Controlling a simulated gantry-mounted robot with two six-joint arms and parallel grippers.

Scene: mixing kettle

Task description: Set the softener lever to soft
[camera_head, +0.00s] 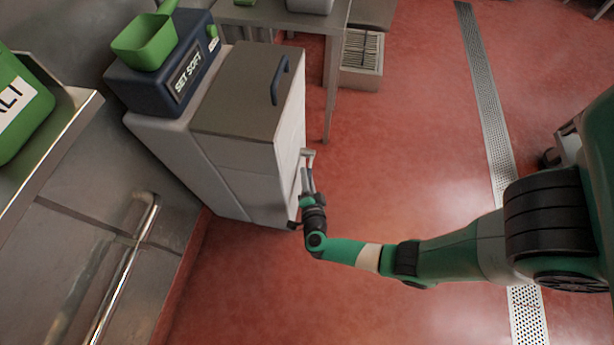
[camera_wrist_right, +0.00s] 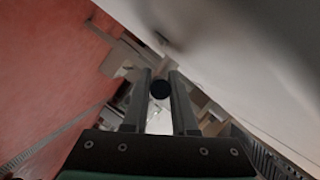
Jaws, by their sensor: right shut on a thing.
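The softener (camera_head: 245,165) is a pale grey cabinet with a taupe lid and a dark blue handle (camera_head: 279,80). A dark blue box with a "SET SOFT" display (camera_head: 188,75) stands at its back left. My right gripper (camera_head: 307,176) is at the cabinet's right side. In the right wrist view, my fingers (camera_wrist_right: 159,92) are closed around a dark round knob (camera_wrist_right: 160,89), seemingly the lever's end. A small pale grey piece (camera_head: 307,152) shows just beyond the gripper in the head view. The lever's setting cannot be read. My left gripper is out of view.
A green scoop (camera_head: 146,42) sits on the dark blue box. A steel counter (camera_head: 45,150) with a green container (camera_head: 18,110) is at left. A steel table (camera_head: 285,15) stands behind. The red floor (camera_head: 400,130) to the right is largely clear.

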